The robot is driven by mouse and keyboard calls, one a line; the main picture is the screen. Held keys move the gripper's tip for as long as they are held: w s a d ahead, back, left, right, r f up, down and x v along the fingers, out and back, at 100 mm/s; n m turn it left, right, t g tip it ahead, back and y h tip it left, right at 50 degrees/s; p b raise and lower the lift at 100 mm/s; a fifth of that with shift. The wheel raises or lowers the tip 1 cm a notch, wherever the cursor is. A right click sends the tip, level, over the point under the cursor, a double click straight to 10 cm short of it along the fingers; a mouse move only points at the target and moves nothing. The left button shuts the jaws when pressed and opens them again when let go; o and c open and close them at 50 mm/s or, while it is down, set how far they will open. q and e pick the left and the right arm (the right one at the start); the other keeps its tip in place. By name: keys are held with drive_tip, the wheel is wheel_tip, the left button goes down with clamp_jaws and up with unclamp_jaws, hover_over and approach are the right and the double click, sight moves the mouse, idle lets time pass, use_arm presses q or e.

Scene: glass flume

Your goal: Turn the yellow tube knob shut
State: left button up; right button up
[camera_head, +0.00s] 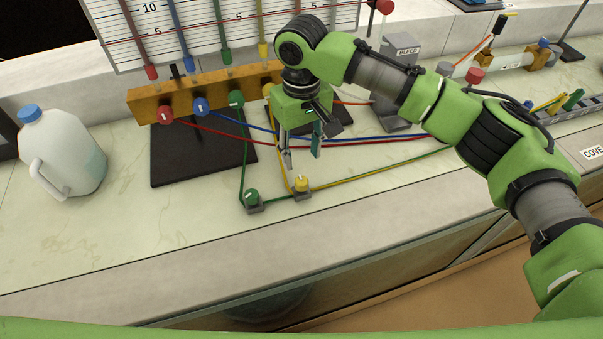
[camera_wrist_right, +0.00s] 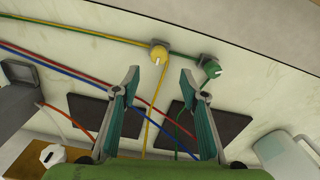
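The yellow knob (camera_head: 301,184) sits on a small grey block on the yellow tube, near the front of the counter. It also shows in the right wrist view (camera_wrist_right: 159,55), beyond the fingertips, with a pale mark on its face. My right gripper (camera_head: 301,160) is open and empty above and just behind the knob, apart from it. In the right wrist view its two fingers (camera_wrist_right: 160,76) stand wide, with the yellow tube running between them. The green knob (camera_head: 251,196) is just left of the yellow one. My left gripper is not in view.
A wooden manifold (camera_head: 148,106) with coloured knobs stands behind, below a gauge board (camera_head: 128,55). A white jug (camera_head: 62,153) stands at left. Red, blue, green and yellow tubes cross the counter. The grey BLEED stand (camera_head: 398,62) is behind my right arm. The front counter strip is clear.

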hover_over(301, 180)
wheel_tip(301, 180, down, 4)
drive_tip(key=shift+s+d+f, duration=0.1)
drive_tip(key=shift+f, duration=0.1)
wheel_tip(301, 180, down, 5)
drive_tip(key=shift+p, duration=0.3)
drive_tip(key=shift+f, duration=0.4)
drive_tip(key=shift+c, duration=0.5)
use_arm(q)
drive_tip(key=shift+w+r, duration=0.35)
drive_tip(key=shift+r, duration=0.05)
use_arm(e)
drive_tip(key=c, duration=1)
